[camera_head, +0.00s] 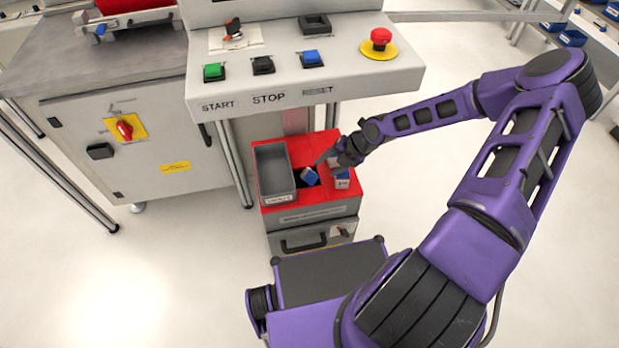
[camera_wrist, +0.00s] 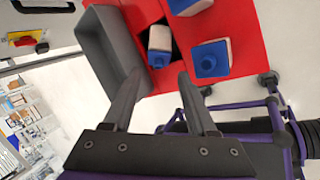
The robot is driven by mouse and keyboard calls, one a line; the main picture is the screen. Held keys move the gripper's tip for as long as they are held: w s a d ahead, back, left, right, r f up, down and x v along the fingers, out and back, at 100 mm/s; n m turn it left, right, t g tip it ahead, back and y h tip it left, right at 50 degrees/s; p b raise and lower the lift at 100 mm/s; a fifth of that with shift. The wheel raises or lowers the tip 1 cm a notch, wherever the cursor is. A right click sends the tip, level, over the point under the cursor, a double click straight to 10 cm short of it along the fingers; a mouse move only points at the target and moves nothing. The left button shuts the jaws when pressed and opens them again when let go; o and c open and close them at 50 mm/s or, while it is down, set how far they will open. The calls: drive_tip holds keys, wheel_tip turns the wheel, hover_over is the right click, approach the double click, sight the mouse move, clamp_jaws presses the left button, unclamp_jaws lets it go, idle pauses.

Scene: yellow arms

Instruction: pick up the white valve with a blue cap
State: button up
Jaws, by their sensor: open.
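A white valve with a blue cap (camera_wrist: 159,44) lies at a dark square patch in the red top, beside the grey bin. It also shows in the head view (camera_head: 310,176), just left of my gripper. A second blue-capped white piece (camera_wrist: 210,58) is to its right, with the cap facing the wrist camera; it shows in the head view too (camera_head: 342,180). A third blue-and-white piece (camera_wrist: 190,6) is cut off at the top edge. My gripper (camera_wrist: 160,75) is open and empty; its fingers point toward the first valve, which appears between and beyond the tips.
The grey bin (camera_head: 276,172) stands on the left of the red-topped drawer cabinet (camera_head: 318,208); its wall is close to my left finger in the wrist view. A control panel (camera_head: 300,82) with START, STOP and RESET buttons and a red emergency knob overhangs behind. White floor lies around.

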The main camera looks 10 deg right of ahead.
sight(313, 175)
drive_tip(key=b+x, duration=0.1)
drive_tip(key=x, duration=0.7)
drive_tip(key=shift+w+f, duration=0.25)
drive_tip(key=shift+f, duration=0.05)
drive_tip(key=shift+c, duration=0.3)
clamp_jaws()
